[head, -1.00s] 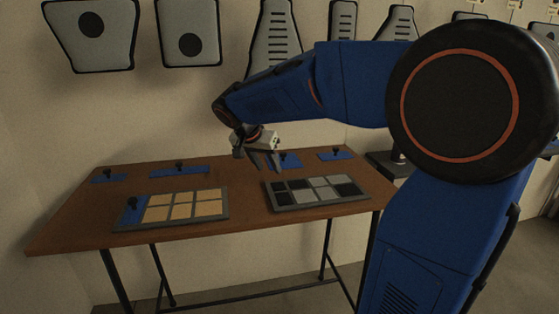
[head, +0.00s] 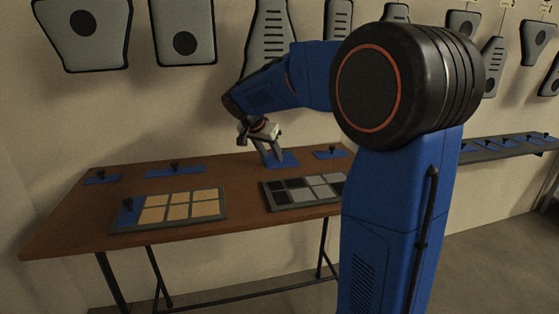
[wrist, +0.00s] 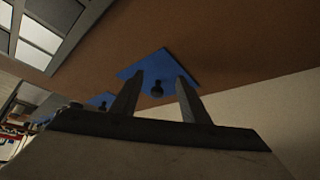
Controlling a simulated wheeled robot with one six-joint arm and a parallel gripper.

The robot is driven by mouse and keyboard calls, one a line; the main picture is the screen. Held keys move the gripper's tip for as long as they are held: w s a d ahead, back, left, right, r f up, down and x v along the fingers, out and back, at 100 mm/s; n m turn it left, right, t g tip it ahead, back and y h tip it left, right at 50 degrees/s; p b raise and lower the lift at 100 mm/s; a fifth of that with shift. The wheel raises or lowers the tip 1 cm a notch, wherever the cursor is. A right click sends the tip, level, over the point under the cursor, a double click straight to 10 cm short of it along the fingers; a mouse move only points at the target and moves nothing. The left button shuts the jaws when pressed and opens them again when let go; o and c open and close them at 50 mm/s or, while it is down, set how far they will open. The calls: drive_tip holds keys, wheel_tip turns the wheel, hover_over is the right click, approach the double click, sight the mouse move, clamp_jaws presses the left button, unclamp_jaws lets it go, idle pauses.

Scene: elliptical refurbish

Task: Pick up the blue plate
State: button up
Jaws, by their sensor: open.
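Several blue plates with black knobs lie on the brown table. One blue plate (head: 284,161) lies at the back of the table, behind the black and grey tray, right under my gripper (head: 274,159). In the wrist view this blue plate (wrist: 186,69) shows its black knob (wrist: 157,90) between the two fingers of my gripper (wrist: 157,82). The fingers are apart, on either side of the knob, and hold nothing. I cannot tell how far above the plate the fingertips are.
Other blue plates lie at the back right (head: 329,154), the back middle (head: 174,170) and the back left (head: 101,179). A tray with tan squares (head: 224,215) and a tray with black and grey squares (head: 272,205) are in front. Grey panels hang on the wall.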

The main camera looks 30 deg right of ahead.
drive_tip(key=d, duration=0.1)
drive_tip(key=w+d, duration=0.1)
drive_tip(key=d, duration=0.1)
drive_tip(key=w+d, duration=0.1)
drive_tip(key=shift+w+d+f, duration=0.2)
drive_tip(key=shift+f, duration=0.2)
drive_tip(key=shift+w+f, duration=0.1)
drive_tip(key=shift+f, duration=0.05)
drive_tip(key=c, duration=0.9)
